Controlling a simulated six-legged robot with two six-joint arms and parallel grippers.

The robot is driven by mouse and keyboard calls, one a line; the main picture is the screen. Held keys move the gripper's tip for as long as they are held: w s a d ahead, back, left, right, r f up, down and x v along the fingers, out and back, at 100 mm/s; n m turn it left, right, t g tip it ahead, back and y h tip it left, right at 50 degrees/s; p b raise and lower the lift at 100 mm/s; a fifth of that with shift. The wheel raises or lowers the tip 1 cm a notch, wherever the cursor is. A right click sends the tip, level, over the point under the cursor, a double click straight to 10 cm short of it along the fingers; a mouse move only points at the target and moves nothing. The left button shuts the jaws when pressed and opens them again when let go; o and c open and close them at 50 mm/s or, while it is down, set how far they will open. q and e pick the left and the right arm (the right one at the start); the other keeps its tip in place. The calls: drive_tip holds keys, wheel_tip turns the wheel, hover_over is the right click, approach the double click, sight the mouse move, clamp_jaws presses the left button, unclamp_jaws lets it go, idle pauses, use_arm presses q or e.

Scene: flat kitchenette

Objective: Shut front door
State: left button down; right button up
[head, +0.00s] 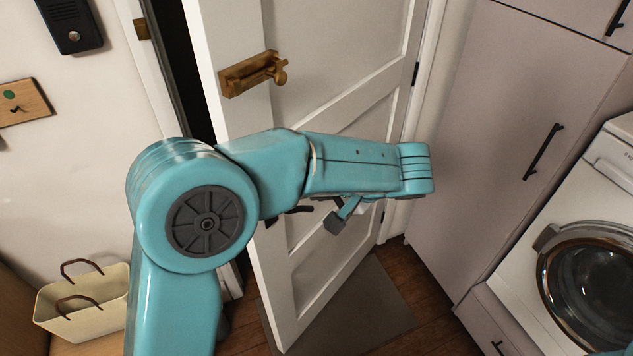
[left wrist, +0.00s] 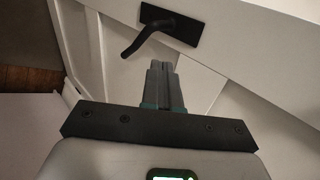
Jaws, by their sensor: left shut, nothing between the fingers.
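The white front door (head: 290,120) stands ajar, with a dark gap between its left edge and the frame. A brass latch (head: 253,74) is on its upper part. The dark lever handle (head: 294,210) is mostly hidden behind my arm in the head view. My left arm reaches across the door, and my left gripper (head: 335,221) is in front of the door panel, right of the handle. In the left wrist view the shut, empty fingers (left wrist: 162,82) point toward the door just below the black handle (left wrist: 160,28). I cannot tell whether they touch the door.
A grey mat (head: 375,310) lies on the wooden floor under the door. A tall cabinet (head: 500,120) and a washing machine (head: 560,230) stand at the right. A cream bag (head: 80,305) sits at lower left. A black intercom (head: 70,22) hangs on the left wall.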

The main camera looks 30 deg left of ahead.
use_arm(q)
drive_tip(key=a+r+p+x, duration=0.1)
drive_tip(key=r+p+x, duration=0.1)
drive_tip(key=x, duration=0.8)
drive_tip(key=shift+w+a+f+p, duration=0.25)
drive_tip(key=shift+a+p, duration=0.25)
drive_tip(key=shift+a, duration=0.15)
drive_tip(key=shift+a, duration=0.15)
